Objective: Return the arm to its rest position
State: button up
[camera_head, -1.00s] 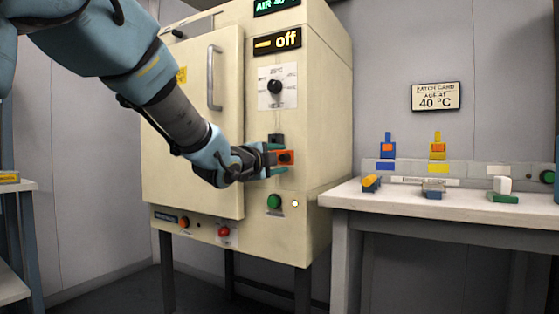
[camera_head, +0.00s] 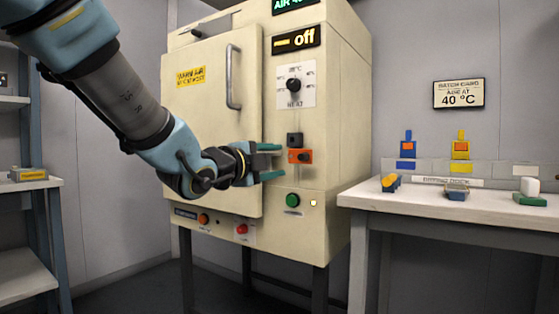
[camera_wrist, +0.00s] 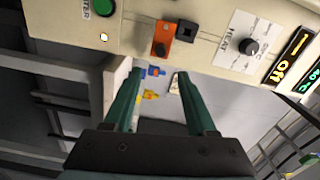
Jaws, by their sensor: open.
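My gripper (camera_head: 268,162) is open and empty in front of the cream oven's right-hand control panel. Its two green fingers point right, toward an orange block with a dark knob (camera_head: 300,156), and a gap shows between them and the block. The wrist view shows the green fingers (camera_wrist: 158,98) spread apart with nothing between them; the orange block (camera_wrist: 164,35) lies beyond the fingertips. My arm reaches in from the upper left.
The oven (camera_head: 210,130) has its door shut; its display (camera_head: 296,40) reads "off". A heat dial (camera_head: 294,85) and a green button (camera_head: 292,200) are on the panel. A bench (camera_head: 440,205) with colored pouch items stands right. A shelf (camera_head: 30,184) stands left.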

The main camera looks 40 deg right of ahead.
dwell(0.4)
jog(key=w+a+f+n+t+y, duration=0.2)
jog(key=w+a+f+n+y, duration=0.4)
jog(key=w+a+f+n, duration=0.45)
jog(key=w+a+f+n+t+y, duration=0.2)
jog(key=w+a+f+n+y, duration=0.4)
jog(key=a, duration=0.7)
jog(key=s+a+f+n+g+y, duration=0.25)
jog(key=a+f+n, duration=0.5)
jog(key=a, duration=0.75)
jog(key=s+a+f+n+g+y, duration=0.3)
jog(key=s+a+f+n+g, duration=0.3)
jog(key=s+a, duration=0.4)
notch_tip(320, 180, up, 34)
jog(key=w+t+p, duration=0.1)
jog(key=p, duration=3.4)
jog(key=shift+a+r, duration=0.2)
jog(key=shift+a, duration=0.2)
